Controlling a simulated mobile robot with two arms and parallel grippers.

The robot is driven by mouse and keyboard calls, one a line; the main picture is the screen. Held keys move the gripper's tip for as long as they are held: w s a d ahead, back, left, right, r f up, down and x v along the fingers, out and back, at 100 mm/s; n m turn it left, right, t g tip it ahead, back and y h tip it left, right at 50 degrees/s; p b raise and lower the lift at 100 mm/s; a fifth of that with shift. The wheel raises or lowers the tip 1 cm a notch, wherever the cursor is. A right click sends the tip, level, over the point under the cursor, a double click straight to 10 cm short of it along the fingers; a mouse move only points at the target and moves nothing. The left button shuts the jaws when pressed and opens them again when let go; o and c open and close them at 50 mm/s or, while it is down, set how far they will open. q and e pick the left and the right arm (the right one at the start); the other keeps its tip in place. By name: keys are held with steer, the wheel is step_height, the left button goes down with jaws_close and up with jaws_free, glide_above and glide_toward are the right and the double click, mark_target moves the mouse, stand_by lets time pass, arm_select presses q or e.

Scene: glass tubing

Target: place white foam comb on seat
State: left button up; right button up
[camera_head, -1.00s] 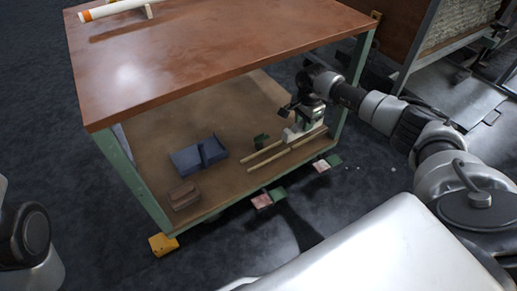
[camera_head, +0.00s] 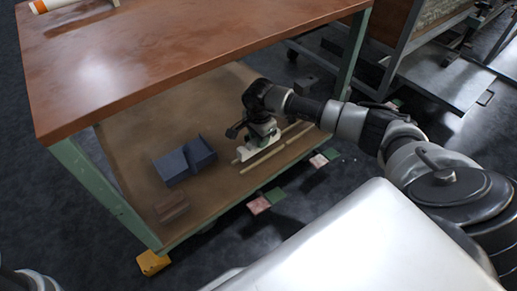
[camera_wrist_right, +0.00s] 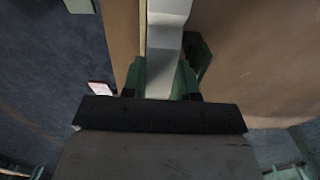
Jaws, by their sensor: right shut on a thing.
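My right gripper (camera_head: 262,136) is shut on the white foam comb (camera_head: 248,151), low over the lower shelf of the workbench. In the right wrist view the green fingers (camera_wrist_right: 163,84) stand on both sides of the comb (camera_wrist_right: 168,28), which runs away toward the top edge. Pale wooden strips (camera_head: 268,158) lie on the shelf beside the comb, on its front side. I cannot tell whether the comb touches them or the shelf, or which part is the seat. My left gripper is out of view.
A dark blue two-part tray (camera_head: 174,168) stands left of the comb, with a brown block (camera_head: 172,207) at the shelf's front left. The brown bench top (camera_head: 190,55) hangs over the shelf. A green object (camera_wrist_right: 201,55) sits close to the right finger.

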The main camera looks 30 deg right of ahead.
steer(key=shift+a+f, duration=0.1)
steer(key=shift+f, duration=0.15)
step_height(320, 180, down, 4)
steer(key=b, duration=0.3)
steer(key=shift+r, duration=0.2)
steer(key=shift+f, duration=0.15)
steer(key=o, duration=0.6)
